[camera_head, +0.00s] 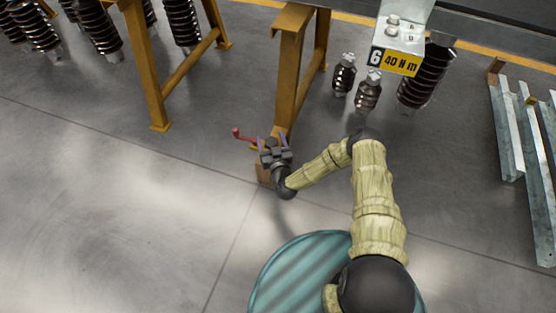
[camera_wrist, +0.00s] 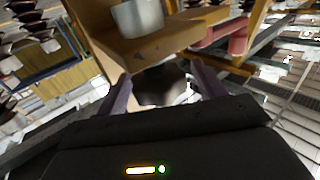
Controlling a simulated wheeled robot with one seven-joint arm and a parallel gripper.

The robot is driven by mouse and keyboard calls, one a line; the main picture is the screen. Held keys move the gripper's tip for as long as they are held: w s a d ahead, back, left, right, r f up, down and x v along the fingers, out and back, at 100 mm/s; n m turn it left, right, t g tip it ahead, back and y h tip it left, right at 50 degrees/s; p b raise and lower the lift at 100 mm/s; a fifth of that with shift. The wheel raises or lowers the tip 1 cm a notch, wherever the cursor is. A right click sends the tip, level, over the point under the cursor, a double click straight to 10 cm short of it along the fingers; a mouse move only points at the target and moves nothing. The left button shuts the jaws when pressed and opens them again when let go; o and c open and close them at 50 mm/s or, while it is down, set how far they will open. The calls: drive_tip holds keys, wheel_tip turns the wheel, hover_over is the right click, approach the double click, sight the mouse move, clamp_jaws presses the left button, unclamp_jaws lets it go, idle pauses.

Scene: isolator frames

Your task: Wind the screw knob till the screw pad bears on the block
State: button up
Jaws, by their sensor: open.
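My gripper (camera_head: 273,143) is open beside the foot of the orange-yellow frame in the head view. In the wrist view my gripper (camera_wrist: 160,76) shows two purple fingers spread apart. A dark, faceted, knob-like shape (camera_wrist: 162,88) lies between them; it looks like the screw knob, and I cannot tell whether the fingers touch it. Above it is a tan block-like body (camera_wrist: 160,44) with a pale grey cylinder (camera_wrist: 138,18) on it. I cannot make out the screw pad or its gap to the block. A brown wooden piece (camera_head: 264,173) shows just below my gripper.
A red handle (camera_head: 241,135) sticks out left of my gripper; a red part (camera_wrist: 225,40) also shows in the wrist view. The orange-yellow frame leg (camera_head: 290,75) rises behind.

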drive_tip(key=p+v, duration=0.6)
drive_tip(key=v, duration=1)
drive_tip(key=shift+s, duration=0.2)
drive_tip(key=shift+d, duration=0.1)
